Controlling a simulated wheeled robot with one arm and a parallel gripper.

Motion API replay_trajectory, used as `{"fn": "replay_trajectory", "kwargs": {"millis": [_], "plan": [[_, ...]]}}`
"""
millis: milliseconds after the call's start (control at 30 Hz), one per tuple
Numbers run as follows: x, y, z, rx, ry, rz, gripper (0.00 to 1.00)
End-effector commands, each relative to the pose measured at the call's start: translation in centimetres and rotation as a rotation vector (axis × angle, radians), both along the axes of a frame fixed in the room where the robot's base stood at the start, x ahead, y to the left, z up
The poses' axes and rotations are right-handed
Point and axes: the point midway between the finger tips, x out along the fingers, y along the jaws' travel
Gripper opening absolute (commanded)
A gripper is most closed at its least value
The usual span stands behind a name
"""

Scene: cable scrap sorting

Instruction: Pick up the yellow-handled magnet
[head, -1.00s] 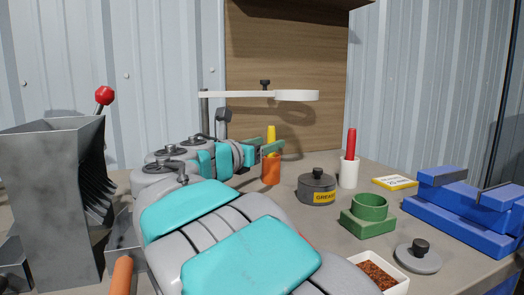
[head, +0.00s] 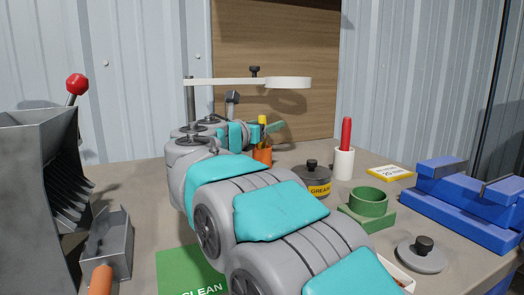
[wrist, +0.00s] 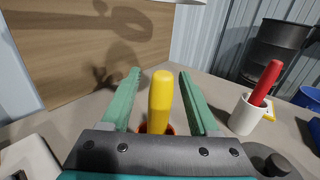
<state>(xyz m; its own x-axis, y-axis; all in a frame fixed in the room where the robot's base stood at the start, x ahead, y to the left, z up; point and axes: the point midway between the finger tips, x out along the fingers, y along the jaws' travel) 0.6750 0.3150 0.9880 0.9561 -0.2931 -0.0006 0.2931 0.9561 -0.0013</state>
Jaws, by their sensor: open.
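The yellow-handled magnet (wrist: 160,98) stands upright in an orange cup (head: 262,157); only its yellow handle shows, and the lower end is hidden in the cup. Its yellow top also shows in the head view (head: 262,119). My gripper (wrist: 160,76) is open, with green fingers on either side of the handle in the wrist view and a gap on both sides. In the head view my gripper (head: 269,128) is at the handle, above the cup. Whether the handle is fully between the fingers in depth, I cannot tell.
A white cup with a red handle (head: 346,133) stands to the right. A grease pot (head: 313,183), green ring holder (head: 368,205), grey lid (head: 421,258) and blue blocks (head: 460,215) lie further right. A white arm with a ring (head: 288,83) hangs above. A green mat (head: 180,270) is in front.

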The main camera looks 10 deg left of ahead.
Motion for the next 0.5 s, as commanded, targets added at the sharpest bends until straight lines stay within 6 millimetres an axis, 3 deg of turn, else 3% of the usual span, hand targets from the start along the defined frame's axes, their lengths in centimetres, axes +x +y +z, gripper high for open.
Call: {"fn": "replay_trajectory", "kwargs": {"millis": [300,500], "plan": [[0.49,-0.18,0.00,0.000,0.000,0.000,0.61],[0.47,-0.18,0.03,0.001,0.000,0.000,0.39]]}}
